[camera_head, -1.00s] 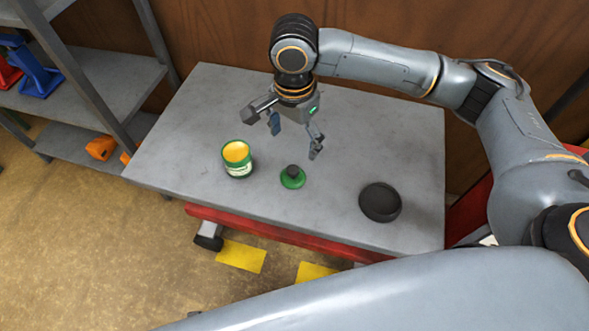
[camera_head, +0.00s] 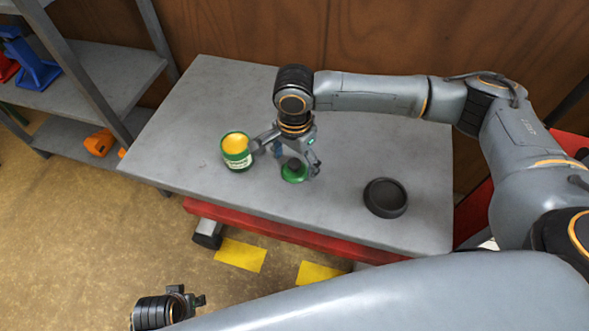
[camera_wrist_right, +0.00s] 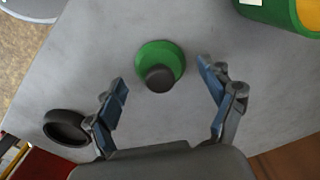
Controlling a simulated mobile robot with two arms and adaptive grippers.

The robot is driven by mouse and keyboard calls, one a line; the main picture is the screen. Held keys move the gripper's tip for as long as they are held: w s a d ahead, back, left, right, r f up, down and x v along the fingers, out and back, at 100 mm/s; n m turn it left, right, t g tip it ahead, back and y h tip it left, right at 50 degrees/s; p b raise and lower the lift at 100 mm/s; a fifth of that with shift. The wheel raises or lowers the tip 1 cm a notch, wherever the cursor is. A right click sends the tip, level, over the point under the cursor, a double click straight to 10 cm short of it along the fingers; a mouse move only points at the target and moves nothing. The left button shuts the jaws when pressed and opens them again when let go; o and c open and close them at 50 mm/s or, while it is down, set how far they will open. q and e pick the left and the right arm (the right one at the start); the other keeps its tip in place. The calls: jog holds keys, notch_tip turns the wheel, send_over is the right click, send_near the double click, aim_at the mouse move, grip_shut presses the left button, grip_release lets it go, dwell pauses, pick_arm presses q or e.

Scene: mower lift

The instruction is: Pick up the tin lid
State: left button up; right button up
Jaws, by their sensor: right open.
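The tin lid (camera_head: 292,174) is a green disc with a dark knob, lying on the grey table top. In the right wrist view the lid (camera_wrist_right: 173,55) shows just beyond and between the fingertips. My right gripper (camera_head: 295,166) is open and empty, low over the lid, with fingers on either side of it in the picture; it also shows in the right wrist view (camera_wrist_right: 163,82). The green tin (camera_head: 236,153) with yellow contents stands left of the gripper. My left gripper (camera_head: 187,300) shows partly at the bottom left, away from the table; its fingers are unclear.
A dark round dish (camera_head: 385,198) sits on the table to the right of the lid. The table (camera_head: 200,100) has free room at the back left. A shelf (camera_head: 95,75) stands at the left, and a wooden wall is behind.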

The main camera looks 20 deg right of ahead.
pick_arm(q)
jog(key=shift+r, duration=0.4)
pick_arm(e)
jog(key=shift+f, duration=0.35)
jog(key=c, duration=1.3)
jog(key=shift+r, duration=0.1)
